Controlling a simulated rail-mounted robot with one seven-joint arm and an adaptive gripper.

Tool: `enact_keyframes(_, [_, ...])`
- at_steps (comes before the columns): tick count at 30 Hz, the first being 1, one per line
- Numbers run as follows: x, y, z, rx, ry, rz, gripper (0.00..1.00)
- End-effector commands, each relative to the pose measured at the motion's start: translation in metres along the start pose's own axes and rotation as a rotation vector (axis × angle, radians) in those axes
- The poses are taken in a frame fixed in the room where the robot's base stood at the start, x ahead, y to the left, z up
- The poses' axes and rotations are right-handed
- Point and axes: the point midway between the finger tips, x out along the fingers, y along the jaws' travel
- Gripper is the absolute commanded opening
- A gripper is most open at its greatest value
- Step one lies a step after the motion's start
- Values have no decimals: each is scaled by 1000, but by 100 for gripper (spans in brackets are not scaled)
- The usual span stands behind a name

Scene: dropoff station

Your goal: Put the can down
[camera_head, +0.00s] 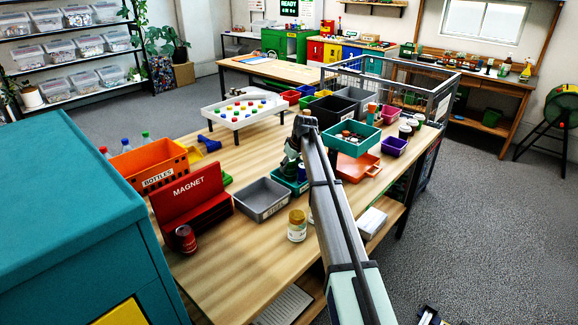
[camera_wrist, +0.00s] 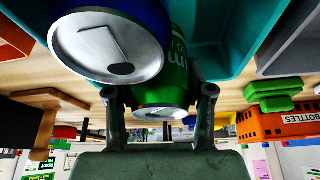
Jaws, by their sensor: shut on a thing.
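In the wrist view, which looks upside down, a green can (camera_wrist: 181,62) is between the two fingers of my gripper (camera_wrist: 160,97), which is shut on it. A blue can (camera_wrist: 112,42) with a silver end is closer to the camera and partly covers the green can. A teal bin (camera_wrist: 222,38) is close around the cans; whether the green can touches its floor cannot be told. In the head view, my gripper (camera_head: 290,166) is low over the teal bin (camera_head: 291,184), and my arm hides most of the held can.
A grey bin (camera_head: 262,199), a red MAGNET holder (camera_head: 190,199) and an orange BOTTLES bin (camera_head: 150,165) stand to the left.

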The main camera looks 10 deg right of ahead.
Motion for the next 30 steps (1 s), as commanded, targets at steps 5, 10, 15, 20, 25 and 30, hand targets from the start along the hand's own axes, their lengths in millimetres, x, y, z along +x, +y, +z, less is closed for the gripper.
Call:
enact_keyframes(5, [5,0,2,0,-1,0,39])
enact_keyframes(10, [8,0,3,0,-1,0,67])
enact_keyframes(15, [8,0,3,0,-1,0,78])
enact_keyframes(20, [7,0,3,0,0,0,78])
enact_keyframes(25, [-1,0,0,0,1,1,78])
enact_keyframes(30, [-22,0,0,0,1,1,78])
